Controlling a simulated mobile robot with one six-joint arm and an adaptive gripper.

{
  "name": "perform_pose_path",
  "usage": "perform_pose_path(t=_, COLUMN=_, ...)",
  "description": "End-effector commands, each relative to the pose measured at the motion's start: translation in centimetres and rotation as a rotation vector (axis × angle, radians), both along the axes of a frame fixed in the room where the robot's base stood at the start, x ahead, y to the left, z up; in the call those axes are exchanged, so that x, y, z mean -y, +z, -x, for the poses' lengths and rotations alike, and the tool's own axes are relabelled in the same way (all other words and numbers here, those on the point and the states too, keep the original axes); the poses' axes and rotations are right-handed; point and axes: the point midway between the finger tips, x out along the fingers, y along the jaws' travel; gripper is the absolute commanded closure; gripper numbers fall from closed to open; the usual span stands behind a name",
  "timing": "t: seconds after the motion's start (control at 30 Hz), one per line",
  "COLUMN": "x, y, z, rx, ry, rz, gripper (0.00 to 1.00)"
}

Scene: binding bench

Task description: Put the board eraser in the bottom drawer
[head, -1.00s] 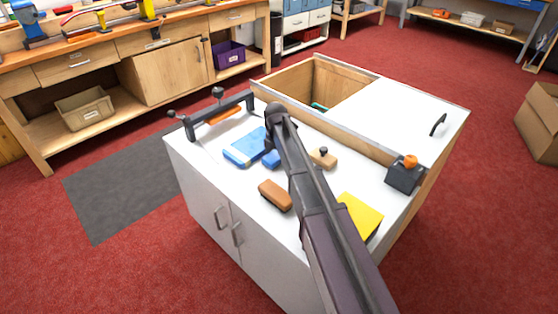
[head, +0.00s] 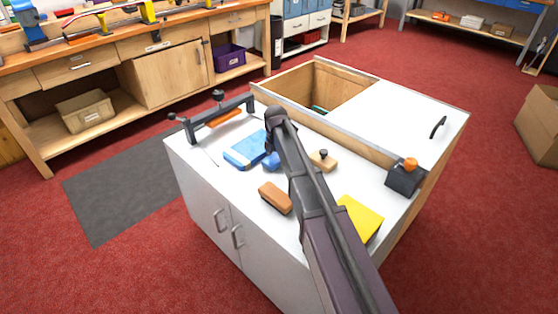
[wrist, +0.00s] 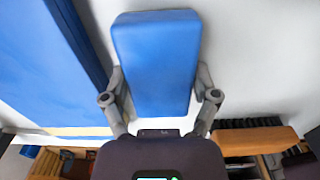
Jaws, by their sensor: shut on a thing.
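A blue block (wrist: 155,65), which looks like the board eraser, is between the two fingers of my gripper (wrist: 160,98) in the wrist view. The fingers are shut on its sides. In the head view the blue block (head: 271,162) shows only partly beside my arm, low over the white bench top (head: 225,175); I cannot tell whether it touches the top. My gripper is mostly hidden there by my arm. The white cabinet has two front handles (head: 237,236). No drawer marked as bottom can be picked out.
A blue-and-white book or pack (head: 246,149) lies left of the block. A brown block (head: 275,197), a wooden knobbed block (head: 323,160), a yellow pad (head: 360,219) and a dark pot (head: 403,179) stand nearby. An open wooden compartment (head: 340,82) is behind, beside a white panel (head: 400,115).

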Motion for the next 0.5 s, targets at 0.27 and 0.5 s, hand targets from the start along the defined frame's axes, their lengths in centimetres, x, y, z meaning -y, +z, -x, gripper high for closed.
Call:
perform_pose_path(t=0.27, x=0.0, y=0.7, z=0.0, rx=0.0, ry=0.0, rz=0.0, gripper=0.79)
perform_pose_path(t=0.5, x=0.0, y=2.3, z=0.0, rx=0.0, ry=0.0, rz=0.0, gripper=0.79)
